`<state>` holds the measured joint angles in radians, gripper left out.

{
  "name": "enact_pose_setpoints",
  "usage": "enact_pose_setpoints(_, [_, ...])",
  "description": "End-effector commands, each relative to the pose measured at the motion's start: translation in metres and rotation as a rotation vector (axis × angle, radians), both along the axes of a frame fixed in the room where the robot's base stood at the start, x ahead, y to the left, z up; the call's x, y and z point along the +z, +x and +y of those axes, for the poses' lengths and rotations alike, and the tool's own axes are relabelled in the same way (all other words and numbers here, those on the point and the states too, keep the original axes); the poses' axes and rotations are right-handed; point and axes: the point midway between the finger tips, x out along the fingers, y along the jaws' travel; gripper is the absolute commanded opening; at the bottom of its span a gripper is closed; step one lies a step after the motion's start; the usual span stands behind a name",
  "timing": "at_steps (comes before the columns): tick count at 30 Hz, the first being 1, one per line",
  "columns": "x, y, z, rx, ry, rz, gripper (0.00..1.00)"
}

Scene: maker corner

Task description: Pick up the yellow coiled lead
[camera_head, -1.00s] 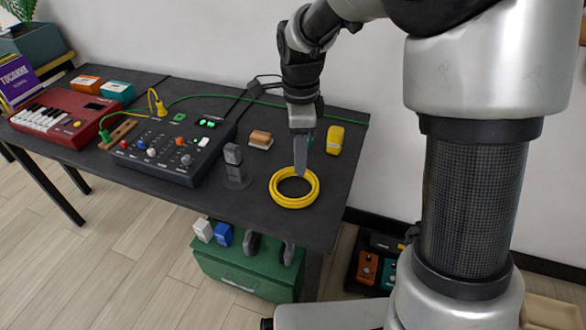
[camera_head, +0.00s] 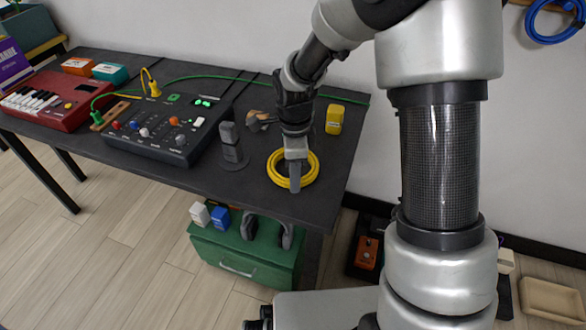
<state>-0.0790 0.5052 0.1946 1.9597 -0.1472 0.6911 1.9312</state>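The yellow coiled lead (camera_head: 312,172) lies flat as a ring on the dark tabletop, near the table's right end. My gripper (camera_head: 295,188) points down over the ring, and its finger covers part of the coil's near middle. Only one finger shows clearly from this side, so I cannot see whether the fingers are apart or whether they touch the lead.
The dark table (camera_head: 335,180) also bears a grey mixer (camera_head: 165,135), a red keyboard (camera_head: 45,105), a dark microphone-like item (camera_head: 230,145) left of the coil and a yellow box (camera_head: 334,119) behind it. A green case (camera_head: 245,258) stands on the floor below.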

Motion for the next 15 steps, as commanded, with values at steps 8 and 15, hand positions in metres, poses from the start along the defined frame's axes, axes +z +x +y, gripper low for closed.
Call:
enact_pose_setpoints(8, [-0.0088, 0.0002, -0.0001, 0.001, 0.000, -0.001, 0.39])
enact_pose_setpoints(15, [-0.0088, 0.0003, -0.0001, 0.001, 0.000, -0.001, 0.02])
